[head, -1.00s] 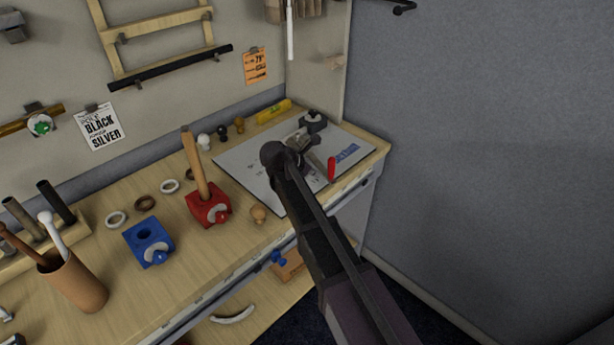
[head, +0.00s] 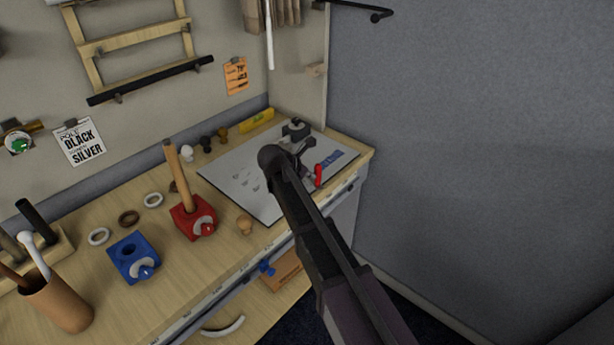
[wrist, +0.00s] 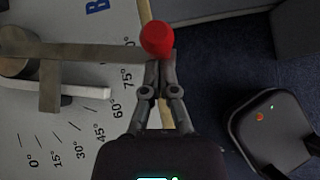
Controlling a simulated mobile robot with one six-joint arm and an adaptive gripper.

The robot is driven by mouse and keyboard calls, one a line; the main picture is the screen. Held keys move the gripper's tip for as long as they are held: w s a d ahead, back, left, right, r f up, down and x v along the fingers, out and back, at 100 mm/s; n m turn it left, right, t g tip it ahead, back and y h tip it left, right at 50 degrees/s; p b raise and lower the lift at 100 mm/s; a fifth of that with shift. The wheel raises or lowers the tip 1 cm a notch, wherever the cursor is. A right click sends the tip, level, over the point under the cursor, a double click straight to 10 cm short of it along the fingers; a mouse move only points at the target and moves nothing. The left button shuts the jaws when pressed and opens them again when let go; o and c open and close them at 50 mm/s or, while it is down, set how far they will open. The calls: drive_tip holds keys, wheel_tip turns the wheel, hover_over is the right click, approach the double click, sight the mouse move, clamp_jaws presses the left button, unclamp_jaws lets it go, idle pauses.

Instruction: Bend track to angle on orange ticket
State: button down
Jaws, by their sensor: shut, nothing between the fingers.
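The bending plate (head: 240,178) lies on the bench corner, with printed angle marks readable in the wrist view (wrist: 75,122). A grey-brown lever (wrist: 95,52) with a red knob (wrist: 157,37) lies across the plate, between the 75° and 90° labels. A pale bar, seemingly the track (wrist: 85,92), lies under the lever's side piece; its free end is near the 60° to 75° labels. My gripper (wrist: 160,66) is shut and empty, its tips right by the red knob; contact is unclear. The orange ticket (head: 236,76) hangs on the back board; its small print is hard to read.
A red block (head: 190,218) with a wooden handle, a blue block (head: 132,256), rings and small knobs stand left of the plate. A yellow level (head: 257,120) lies behind it. A grey wall (head: 450,120) bounds the right.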

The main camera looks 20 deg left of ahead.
drive_tip(key=shift+s, duration=0.1)
idle(0.3)
drive_tip(key=s+f+p+v, duration=0.2)
drive_tip(key=p+v, duration=0.5)
drive_tip(key=v, duration=0.5)
drive_tip(key=shift+a+r, duration=0.2)
drive_tip(key=shift+a, duration=0.35)
drive_tip(key=shift+s, duration=0.1)
